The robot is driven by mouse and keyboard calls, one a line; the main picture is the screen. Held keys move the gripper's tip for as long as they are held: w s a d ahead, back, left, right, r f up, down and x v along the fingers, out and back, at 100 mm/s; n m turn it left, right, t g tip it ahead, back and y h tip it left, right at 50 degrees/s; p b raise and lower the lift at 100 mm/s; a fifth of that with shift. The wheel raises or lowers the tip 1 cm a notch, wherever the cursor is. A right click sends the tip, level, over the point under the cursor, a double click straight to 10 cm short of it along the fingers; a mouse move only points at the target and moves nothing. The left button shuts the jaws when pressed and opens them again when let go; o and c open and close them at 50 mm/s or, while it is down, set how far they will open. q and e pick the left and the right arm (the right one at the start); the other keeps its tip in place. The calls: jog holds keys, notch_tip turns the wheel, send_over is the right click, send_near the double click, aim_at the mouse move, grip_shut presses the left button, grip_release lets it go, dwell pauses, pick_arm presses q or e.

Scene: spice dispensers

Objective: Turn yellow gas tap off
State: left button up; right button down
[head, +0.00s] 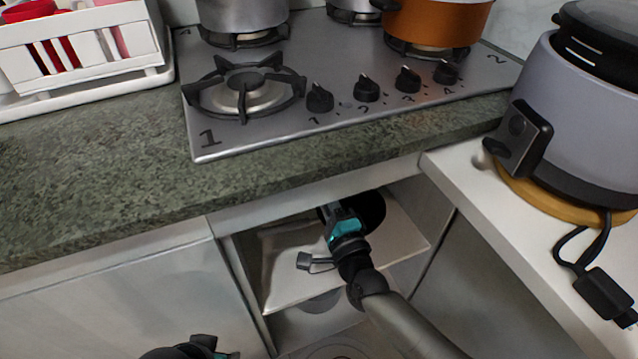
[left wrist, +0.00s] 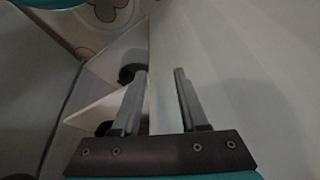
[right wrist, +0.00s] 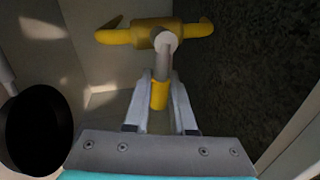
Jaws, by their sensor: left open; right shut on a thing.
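The yellow gas tap (right wrist: 160,36) shows in the right wrist view, deep in the cabinet, with a yellow bar that has curved ends. A grey lever with a yellow end piece (right wrist: 159,96) comes from its middle toward the camera. My right gripper (right wrist: 160,86) is shut on that yellow end piece. In the head view my right arm reaches into the open cabinet below the counter, and the tap is hidden there. My left gripper (left wrist: 159,74) is open and empty in the left wrist view, in front of a pale cabinet surface.
A shelf (head: 290,265) is inside the cabinet, with a black pan (right wrist: 38,130) beside my right gripper. The counter (head: 110,170) above carries a stove (head: 250,130) with black knobs and pots. A grey cooker (head: 575,125) stands on the white counter at right.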

pick_arm(q)
jog(key=shift+s+f+p, duration=0.15)
jog(key=shift+f+p, duration=0.25)
jog(key=shift+f, duration=0.65)
pick_arm(e)
jog(key=shift+r+n+y, duration=0.2)
jog(key=shift+n+y, duration=0.05)
jog(key=shift+n, duration=0.4)
jog(key=shift+r+n+y, duration=0.2)
jog(key=shift+n+y, duration=0.05)
jog(key=shift+n, duration=0.4)
pick_arm(q)
jog(key=shift+f, duration=0.1)
pick_arm(e)
jog(key=shift+r, duration=0.1)
jog(key=c, duration=0.8)
grip_release()
jog(key=shift+o, duration=0.2)
